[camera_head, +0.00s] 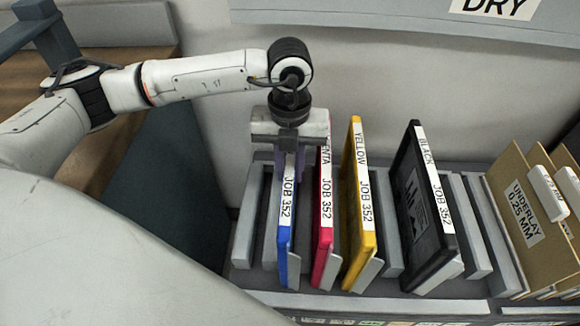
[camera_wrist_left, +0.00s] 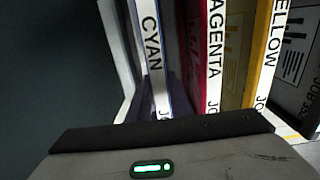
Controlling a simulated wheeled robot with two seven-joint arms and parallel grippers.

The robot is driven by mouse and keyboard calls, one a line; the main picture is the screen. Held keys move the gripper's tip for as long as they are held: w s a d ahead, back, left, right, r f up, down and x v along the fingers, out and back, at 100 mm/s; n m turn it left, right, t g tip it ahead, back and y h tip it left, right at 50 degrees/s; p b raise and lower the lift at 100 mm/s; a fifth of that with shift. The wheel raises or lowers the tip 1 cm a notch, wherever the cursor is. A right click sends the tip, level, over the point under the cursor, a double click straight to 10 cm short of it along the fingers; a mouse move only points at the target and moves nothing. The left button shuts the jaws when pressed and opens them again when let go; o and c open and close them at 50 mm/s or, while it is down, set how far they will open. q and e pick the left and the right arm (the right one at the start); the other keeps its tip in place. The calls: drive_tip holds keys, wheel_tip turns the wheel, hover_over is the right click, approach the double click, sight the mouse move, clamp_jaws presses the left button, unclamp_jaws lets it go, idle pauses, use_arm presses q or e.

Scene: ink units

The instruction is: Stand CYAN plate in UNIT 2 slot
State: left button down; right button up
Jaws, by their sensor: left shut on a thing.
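The cyan plate (camera_head: 287,232) is a thin blue-edged panel with a white "JOB 352" label. It stands upright at the left of the grey slotted rack, left of the magenta plate (camera_head: 323,235). Its "CYAN" label shows in the left wrist view (camera_wrist_left: 153,50). My left gripper (camera_head: 288,152) points down and is shut on the cyan plate at its far upper part; its fingers are mostly hidden. I cannot tell whether the plate's bottom rests fully in its slot. No UNIT 2 marking is readable. My right gripper is not in view.
A yellow plate (camera_head: 358,215) and a black plate (camera_head: 424,215) stand further right in the rack (camera_head: 242,240). Brown folders (camera_head: 525,215) stand at the far right. A panel marked "DRY" (camera_head: 495,8) hangs above. Empty grey dividers flank the plates.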

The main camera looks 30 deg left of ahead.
use_arm(q)
drive_tip(key=shift+f, duration=0.15)
drive_tip(key=c, duration=1.5)
unclamp_jaws()
drive_tip(key=shift+c, duration=0.2)
wheel_tip(320, 180, up, 10)
drive_tip(key=shift+r, duration=0.15)
drive_tip(key=shift+r+p, duration=0.1)
drive_tip(key=shift+p, duration=0.2)
